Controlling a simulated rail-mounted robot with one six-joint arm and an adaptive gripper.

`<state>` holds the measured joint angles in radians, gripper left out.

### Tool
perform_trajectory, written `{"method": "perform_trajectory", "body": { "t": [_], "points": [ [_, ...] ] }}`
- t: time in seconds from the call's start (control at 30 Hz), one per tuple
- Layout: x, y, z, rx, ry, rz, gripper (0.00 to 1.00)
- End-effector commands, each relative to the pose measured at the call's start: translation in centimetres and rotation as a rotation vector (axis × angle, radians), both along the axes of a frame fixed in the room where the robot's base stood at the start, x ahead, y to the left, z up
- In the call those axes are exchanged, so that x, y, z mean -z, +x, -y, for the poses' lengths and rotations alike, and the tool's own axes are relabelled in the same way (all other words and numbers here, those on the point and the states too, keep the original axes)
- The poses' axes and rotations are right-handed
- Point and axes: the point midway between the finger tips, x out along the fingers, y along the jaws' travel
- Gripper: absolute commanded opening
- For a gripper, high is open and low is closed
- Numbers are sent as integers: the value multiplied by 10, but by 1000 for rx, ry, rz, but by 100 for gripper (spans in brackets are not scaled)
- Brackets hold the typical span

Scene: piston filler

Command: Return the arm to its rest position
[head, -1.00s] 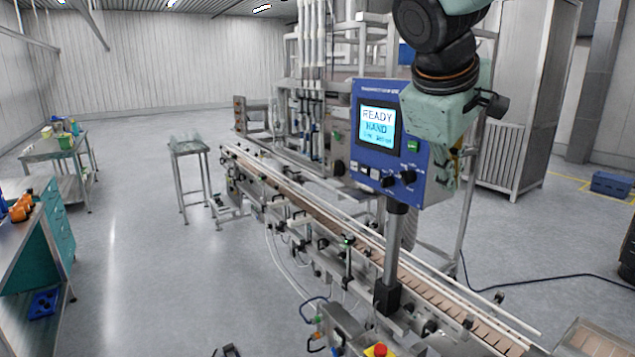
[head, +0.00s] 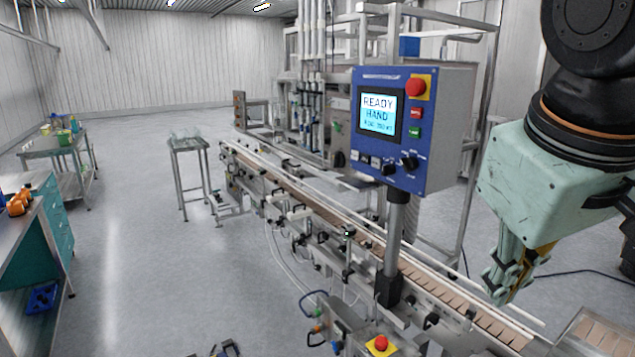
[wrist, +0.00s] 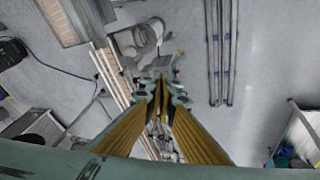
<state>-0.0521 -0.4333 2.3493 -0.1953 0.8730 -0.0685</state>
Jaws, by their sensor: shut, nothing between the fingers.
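My gripper (head: 508,285) is at the right of the head view, pointing down, its fingers shut and empty. It is in front of the conveyor's near right part and right of the blue control panel (head: 425,130), apart from it in the picture. The panel screen (head: 378,114) reads READY HAND. In the wrist view my gripper (wrist: 162,78) shows its fingers together above the floor and machine parts, with nothing between them.
The conveyor (head: 345,225) runs diagonally from the back left to the front right. A red button on a yellow base (head: 380,345) stands at the front. A small table (head: 188,145) and a teal workbench (head: 55,235) are at left.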

Motion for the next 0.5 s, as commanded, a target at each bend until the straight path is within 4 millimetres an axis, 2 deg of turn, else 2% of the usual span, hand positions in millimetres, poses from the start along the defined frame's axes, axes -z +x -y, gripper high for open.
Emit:
{"method": "perform_trajectory", "body": {
  "t": [0.1,0.3,0.5],
  "points": [
    [17,-26,-5,43,46,-2,0],
    [42,-67,-17,114,126,-5,0],
    [59,-93,-27,163,183,-8,0]
  ]
}}
